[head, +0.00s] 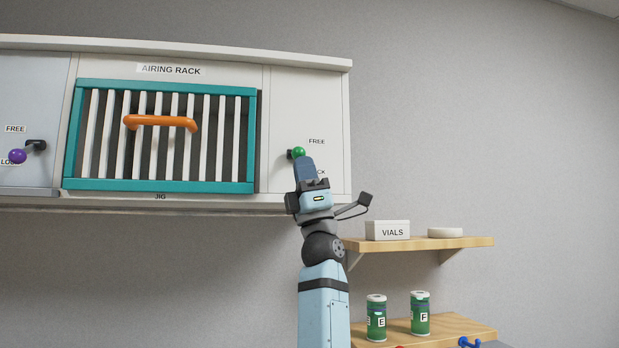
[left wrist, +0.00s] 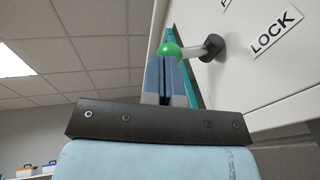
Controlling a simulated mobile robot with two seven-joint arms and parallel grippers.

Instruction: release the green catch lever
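The green catch lever has a green ball knob (head: 299,152) on a short stalk from a dark mount on the white panel, between the labels FREE and LOCK. In the left wrist view the green knob (left wrist: 171,50), its grey stalk and the dark mount show close up. My left gripper (head: 303,160) reaches up from below, its blue fingers right under the knob. In the left wrist view the fingers (left wrist: 171,72) are close together with a thin dark slit between them. The knob is at their tips, not visibly between them; I cannot tell whether they touch. My right gripper is out of view.
A teal-framed airing rack (head: 160,186) with an orange handle (head: 160,122) lies left of the lever. A purple-knobbed lever (head: 17,156) is at far left. Below right, shelves hold a VIALS box (head: 387,230) and green canisters (head: 420,313). The grey wall at right is clear.

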